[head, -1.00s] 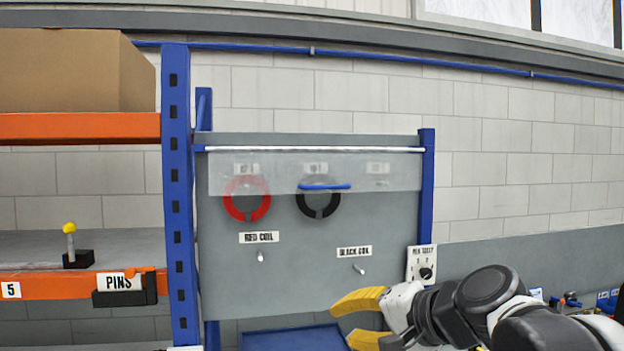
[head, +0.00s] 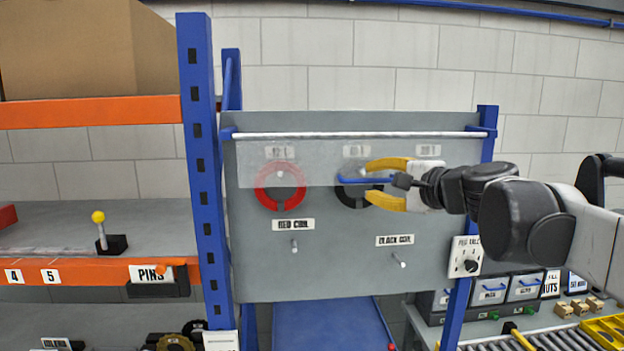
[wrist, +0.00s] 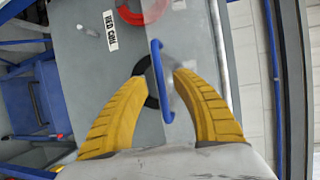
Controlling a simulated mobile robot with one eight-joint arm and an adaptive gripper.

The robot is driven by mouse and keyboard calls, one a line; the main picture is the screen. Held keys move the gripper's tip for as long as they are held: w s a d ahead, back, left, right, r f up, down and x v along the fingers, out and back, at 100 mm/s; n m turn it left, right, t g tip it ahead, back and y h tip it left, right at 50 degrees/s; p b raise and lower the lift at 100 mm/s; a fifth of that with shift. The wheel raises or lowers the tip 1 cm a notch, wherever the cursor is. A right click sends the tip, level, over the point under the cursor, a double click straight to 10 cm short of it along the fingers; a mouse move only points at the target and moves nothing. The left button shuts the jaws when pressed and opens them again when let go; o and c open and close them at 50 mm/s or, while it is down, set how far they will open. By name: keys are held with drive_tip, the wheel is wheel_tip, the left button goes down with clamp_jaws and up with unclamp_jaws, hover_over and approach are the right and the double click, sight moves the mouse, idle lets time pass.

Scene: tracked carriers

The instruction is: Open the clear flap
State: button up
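The clear flap (head: 330,160) hangs down from a silver rod over the upper part of a grey panel. Its blue bar handle (head: 350,180) is at its lower edge, and also shows in the wrist view (wrist: 157,62). My gripper (head: 368,182), with yellow fingers, is open at the handle. In the wrist view its fingertips (wrist: 161,80) lie on either side of the bar, with gaps visible. I cannot tell whether either finger touches it. In the head view the gripper covers the handle's right end and part of the black coil.
A red coil (head: 262,197) and a black coil (head: 342,194) hang on the panel (head: 340,270), partly behind the flap. Two pegs stick out below. A blue post (head: 206,190) and an orange shelf (head: 60,272) stand left. A roller conveyor (head: 540,340) and bins are lower right.

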drive_tip(key=shift+x, duration=0.95)
clamp_jaws()
